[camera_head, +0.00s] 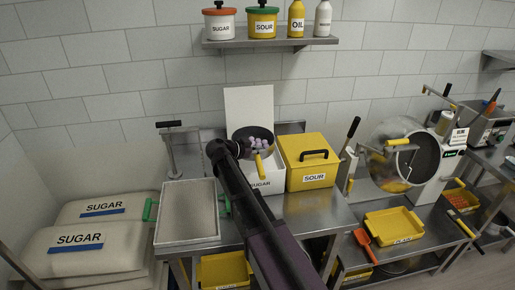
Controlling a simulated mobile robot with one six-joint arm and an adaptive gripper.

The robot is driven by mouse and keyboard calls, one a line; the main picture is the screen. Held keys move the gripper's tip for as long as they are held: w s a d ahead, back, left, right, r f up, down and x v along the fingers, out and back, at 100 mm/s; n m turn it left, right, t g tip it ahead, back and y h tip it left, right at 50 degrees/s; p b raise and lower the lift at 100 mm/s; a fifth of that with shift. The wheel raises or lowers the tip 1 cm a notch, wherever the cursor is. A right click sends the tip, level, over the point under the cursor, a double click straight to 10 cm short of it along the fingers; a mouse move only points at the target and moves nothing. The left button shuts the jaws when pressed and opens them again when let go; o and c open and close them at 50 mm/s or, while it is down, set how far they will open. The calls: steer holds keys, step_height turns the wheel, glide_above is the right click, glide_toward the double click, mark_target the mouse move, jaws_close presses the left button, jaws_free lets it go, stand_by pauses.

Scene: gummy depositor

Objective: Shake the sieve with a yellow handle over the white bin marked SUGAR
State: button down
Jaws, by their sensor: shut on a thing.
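The sieve (247,132) is a dark round pan with several small purple pieces in it. Its yellow handle (259,165) points down toward me. The white bin (262,186) marked SUGAR stands on the steel table below, its white lid (249,106) raised upright behind. The sieve appears above the bin, though my arm hides part of both. My gripper (262,151) is at the handle and shut on it; its fingers are small and hard to make out.
A yellow SOUR bin (309,161) with a black handle stands close on the right. A shallow metal tray (187,212) is on the left. A drum machine (400,155) and yellow tray (394,226) stand farther right. A shelf (270,42) with containers hangs above.

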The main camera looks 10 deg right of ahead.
stand_by(0.3)
steer(key=shift+w+d, duration=0.2)
steer(key=shift+d, duration=1.25)
steer(key=shift+s+a, duration=0.15)
steer(key=shift+a, duration=0.6)
steer(key=shift+s+a, duration=0.1)
steer(key=shift+a, duration=0.65)
steer(key=d, duration=0.3)
steer(key=shift+w, duration=0.25)
steer(key=shift+r, duration=0.2)
steer(key=shift+r+p, duration=1.75)
steer(key=shift+p, duration=0.2)
